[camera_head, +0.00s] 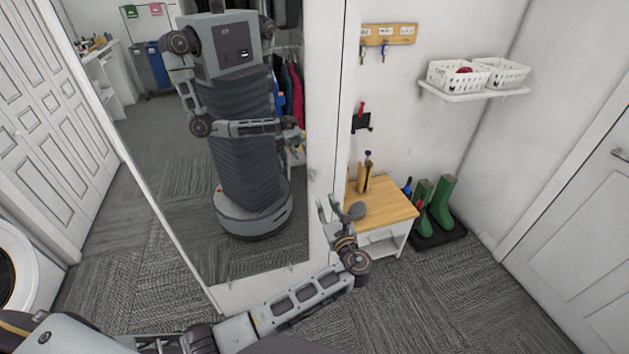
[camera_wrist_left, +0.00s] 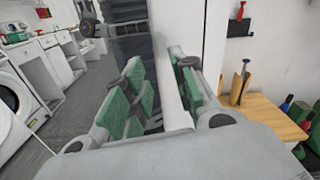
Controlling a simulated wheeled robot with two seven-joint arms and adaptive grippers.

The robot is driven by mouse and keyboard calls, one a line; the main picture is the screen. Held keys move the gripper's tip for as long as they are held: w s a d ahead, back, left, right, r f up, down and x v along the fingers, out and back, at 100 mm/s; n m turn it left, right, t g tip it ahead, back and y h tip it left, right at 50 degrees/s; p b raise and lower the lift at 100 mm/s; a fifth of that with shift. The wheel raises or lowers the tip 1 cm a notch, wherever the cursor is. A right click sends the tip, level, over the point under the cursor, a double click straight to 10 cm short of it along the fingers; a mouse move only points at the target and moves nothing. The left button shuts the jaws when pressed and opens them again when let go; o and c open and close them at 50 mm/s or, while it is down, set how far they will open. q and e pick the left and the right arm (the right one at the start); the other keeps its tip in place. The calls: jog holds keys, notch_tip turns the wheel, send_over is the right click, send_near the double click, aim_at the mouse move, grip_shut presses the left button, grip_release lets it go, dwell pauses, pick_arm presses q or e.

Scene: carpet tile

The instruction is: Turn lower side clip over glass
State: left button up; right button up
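The glass is a tall mirror (camera_head: 165,185) whose surface reflects my own body and the room. Its right edge runs down a white wall strip. I cannot make out the lower side clip clearly; the gripper is close to where that edge comes down. My left gripper (camera_head: 336,212) is open and empty, fingers pointing up, just right of the mirror's right edge. In the left wrist view the green-padded fingers (camera_wrist_left: 168,90) stand apart, with the white edge strip (camera_wrist_left: 172,100) seen between them. My right gripper is not directly in view.
Right of the gripper stands a small wooden-topped cabinet (camera_head: 388,207) with tools on it. Green boots (camera_head: 441,200) stand on a dark tray. A shelf (camera_head: 470,94) holds white baskets. A red-handled tool (camera_head: 361,112) hangs on the wall. Carpet (camera_head: 450,300) in front is clear.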

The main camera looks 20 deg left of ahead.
aim_at(314, 180)
pick_arm(q)
jog(key=shift+w+a, duration=0.1)
jog(key=shift+w, duration=0.1)
dwell(0.4)
jog(key=shift+p+x, duration=0.5)
jog(key=shift+x, duration=6.2)
jog(key=shift+c, duration=0.3)
grip_shut()
